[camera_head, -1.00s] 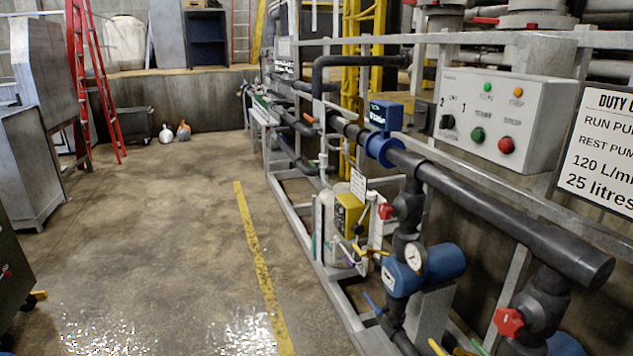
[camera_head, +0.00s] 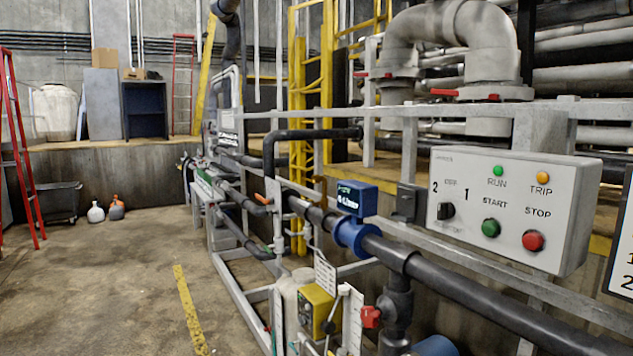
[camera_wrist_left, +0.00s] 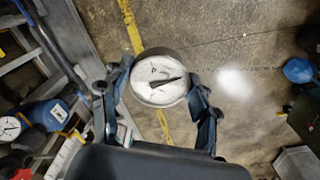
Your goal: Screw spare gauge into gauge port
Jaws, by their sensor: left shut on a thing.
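In the left wrist view, my left gripper (camera_wrist_left: 160,88) is shut on a round gauge (camera_wrist_left: 159,70) with a white dial, a dark needle and a metal rim. The dial faces the wrist camera, and the gauge is held above the floor. Its threaded end is hidden. Another white-faced gauge (camera_wrist_left: 10,128) sits on a blue pump (camera_wrist_left: 48,114) at the left edge of this view. I cannot make out the empty gauge port in either view. Neither gripper shows in the head view, and my right gripper is not recognisable in the wrist view.
A dark pipe (camera_head: 455,287) with a blue flow meter (camera_head: 356,237) runs along a grey frame. A control box (camera_head: 510,207) stands above it. A red valve handle (camera_head: 371,316) and yellow unit (camera_head: 317,308) are below.

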